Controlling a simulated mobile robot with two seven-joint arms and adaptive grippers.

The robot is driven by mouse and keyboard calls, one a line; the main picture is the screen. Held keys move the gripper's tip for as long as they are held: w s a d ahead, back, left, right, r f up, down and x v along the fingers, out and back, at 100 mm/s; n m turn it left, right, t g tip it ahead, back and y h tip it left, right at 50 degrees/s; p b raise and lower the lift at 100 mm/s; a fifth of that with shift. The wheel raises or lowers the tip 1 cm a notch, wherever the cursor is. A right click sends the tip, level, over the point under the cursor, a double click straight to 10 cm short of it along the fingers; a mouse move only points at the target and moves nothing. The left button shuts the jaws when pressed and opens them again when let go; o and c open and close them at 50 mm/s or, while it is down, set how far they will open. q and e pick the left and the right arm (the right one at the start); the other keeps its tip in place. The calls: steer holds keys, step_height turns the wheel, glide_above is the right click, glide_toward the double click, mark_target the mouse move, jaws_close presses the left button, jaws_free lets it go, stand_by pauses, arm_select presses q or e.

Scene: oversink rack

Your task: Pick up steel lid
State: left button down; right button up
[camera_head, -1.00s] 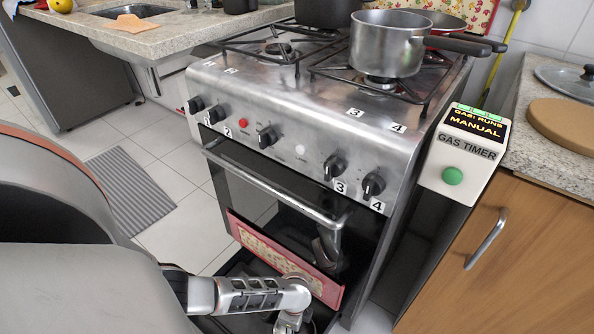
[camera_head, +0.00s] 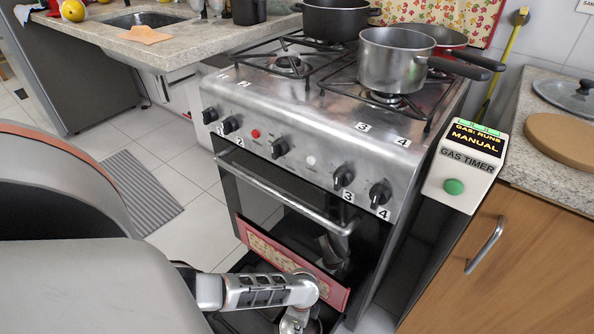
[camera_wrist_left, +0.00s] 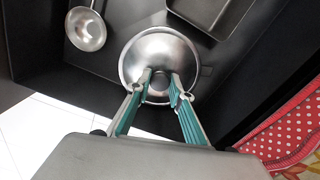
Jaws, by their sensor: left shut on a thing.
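The steel lid (camera_wrist_left: 160,52) is a round, shiny dome in the left wrist view, lying in a dark compartment low in the stove. My left gripper (camera_wrist_left: 160,84) has its two teal-backed fingers on either side of the small knob at the lid's near side, and it is shut on the lid. In the head view my left arm reaches down in front of the oven, with the gripper (camera_head: 296,322) at the bottom edge. My right gripper is in neither view.
A steel ladle (camera_wrist_left: 87,28) and a dark tray (camera_wrist_left: 222,14) lie near the lid. A red-bordered panel (camera_head: 285,257) stands beside my arm, below the oven handle (camera_head: 285,190). A steel pot (camera_head: 393,62) sits on the stove. A cabinet (camera_head: 500,260) stands at right.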

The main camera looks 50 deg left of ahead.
arm_select(q)
steer(key=r+p, duration=0.1)
steer(key=r, duration=0.1)
steer(key=w+r, duration=0.1)
steer(key=r, duration=0.1)
steer(key=shift+w+r+p, duration=0.1)
steer(key=shift+r+p, duration=0.15)
steer(key=shift+p, duration=0.1)
steer(key=s+a, duration=0.1)
steer(key=s+a+f, duration=0.1)
steer(key=a, duration=0.1)
steer(key=shift+s+a, duration=0.15)
steer(key=shift+a, duration=0.15)
steer(key=s+a, duration=0.5)
steer(key=a, duration=0.8)
steer(key=shift+a+f, duration=0.15)
steer(key=shift+f, duration=0.05)
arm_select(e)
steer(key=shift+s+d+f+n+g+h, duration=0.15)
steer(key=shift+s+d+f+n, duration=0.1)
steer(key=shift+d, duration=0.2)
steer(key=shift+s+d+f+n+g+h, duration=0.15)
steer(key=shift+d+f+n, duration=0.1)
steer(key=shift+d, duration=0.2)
